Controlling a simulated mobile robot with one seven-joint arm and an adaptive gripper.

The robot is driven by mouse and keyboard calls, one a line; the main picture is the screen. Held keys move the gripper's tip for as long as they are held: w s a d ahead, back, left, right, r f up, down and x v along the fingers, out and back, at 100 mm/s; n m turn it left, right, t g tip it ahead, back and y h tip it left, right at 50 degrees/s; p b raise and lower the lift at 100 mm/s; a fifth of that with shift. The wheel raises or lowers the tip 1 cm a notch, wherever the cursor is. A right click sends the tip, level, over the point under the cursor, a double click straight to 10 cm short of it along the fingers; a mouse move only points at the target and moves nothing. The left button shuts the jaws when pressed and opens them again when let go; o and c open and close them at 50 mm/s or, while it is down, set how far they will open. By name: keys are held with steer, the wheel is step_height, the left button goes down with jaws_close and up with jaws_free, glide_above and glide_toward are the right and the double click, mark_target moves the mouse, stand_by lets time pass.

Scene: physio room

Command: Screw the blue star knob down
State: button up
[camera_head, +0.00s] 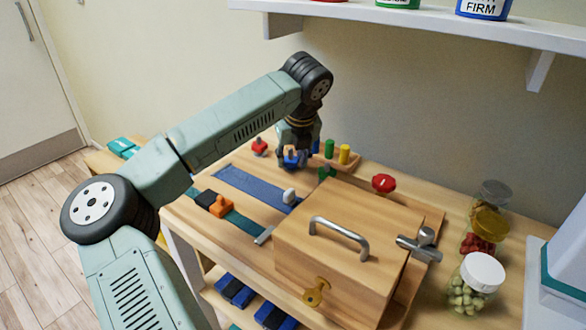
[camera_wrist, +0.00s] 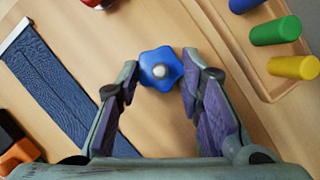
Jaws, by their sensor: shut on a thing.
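The blue star knob (camera_wrist: 172,80) sits between the two fingertips of my gripper (camera_wrist: 160,82) in the wrist view, with a pale round stud end at its centre. The pads touch or nearly touch the knob's lobes on both sides. In the head view my gripper (camera_head: 291,155) points down at the back of the wooden table, and the blue knob (camera_head: 291,161) shows partly beneath it. The fingers hide part of the knob there, and its height on the stud cannot be told.
A red knob (camera_head: 259,146) stands just left of my gripper. A peg tray (camera_head: 347,164) with green and yellow pegs is close on the right. A blue strap (camera_head: 250,186) lies in front. A wooden box (camera_head: 340,255) with a metal handle stands front right, near lidded jars (camera_head: 477,280).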

steer(key=m, duration=0.1)
steer(key=m+h+b, duration=0.1)
steer(key=m, duration=0.1)
steer(key=m+b, duration=0.1)
steer(key=shift+a+m+h, duration=0.25)
steer(key=shift+m+h, duration=0.05)
steer(key=shift+h, duration=0.1)
steer(key=m, duration=0.1)
steer(key=m+h, duration=0.1)
steer(key=m, duration=0.1)
steer(key=shift+a+r+m, duration=0.1)
steer(key=shift+a+m, duration=0.05)
steer(key=shift+m, duration=0.15)
steer(key=m, duration=0.1)
steer(key=m+g+h+p, duration=0.1)
steer(key=m, duration=0.1)
steer(key=m+h+p, duration=0.1)
steer(key=m, duration=0.1)
steer(key=shift+w+a+r, duration=0.15)
steer(key=shift+w, duration=0.1)
steer(key=shift+w+a+m+g+h+p, duration=0.15)
steer(key=shift+m+g+p, duration=0.25)
steer(key=shift+m+p, duration=0.5)
steer(key=shift+w+d+m+g+h+p, duration=0.1)
steer(key=shift+m+g+h+p, duration=0.25)
steer(key=shift+m, duration=0.85)
steer(key=o, duration=1.2)
steer(key=shift+s+f, duration=0.15)
steer(key=shift+f, duration=0.05)
steer(key=shift+c, duration=0.2)
